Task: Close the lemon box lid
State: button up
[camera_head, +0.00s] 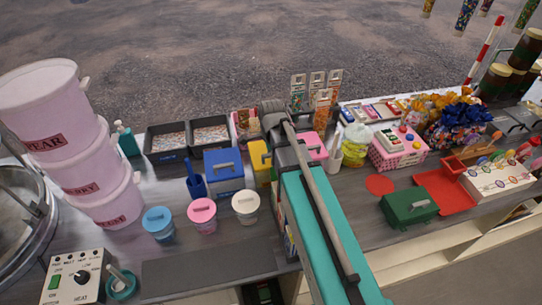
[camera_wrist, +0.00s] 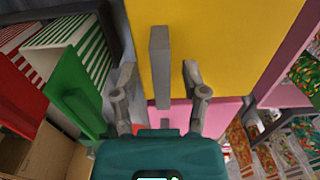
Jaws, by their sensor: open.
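The lemon box is the yellow box (camera_head: 260,157) on the counter, right of the blue box and partly hidden behind my arm. In the wrist view a broad yellow panel (camera_wrist: 215,40) fills the upper middle, with a grey bar handle (camera_wrist: 159,65) on it. My gripper (camera_wrist: 158,75) is open, one finger on each side of the handle, with gaps visible on both sides. I cannot tell how far the lid stands open. My gripper's fingers are not clear in the head view.
A blue box (camera_head: 223,172) stands left of the lemon box, and a pink box (camera_head: 313,146) stands right of it. Striped paper bags (camera_wrist: 75,40) are at the left in the wrist view. Lidded tubs (camera_head: 202,215) stand in front; a dark mat (camera_head: 210,268) lies clear.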

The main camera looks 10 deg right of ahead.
jog(key=shift+r, duration=0.1)
notch_tip(320, 180, up, 13)
jog(key=p, duration=1.3)
dwell(0.4)
jog(key=s+n, duration=0.7)
jog(key=n, duration=1.1)
jog(key=s+f+b, duration=0.3)
jog(key=f+b, duration=0.5)
jog(key=shift+f, duration=0.3)
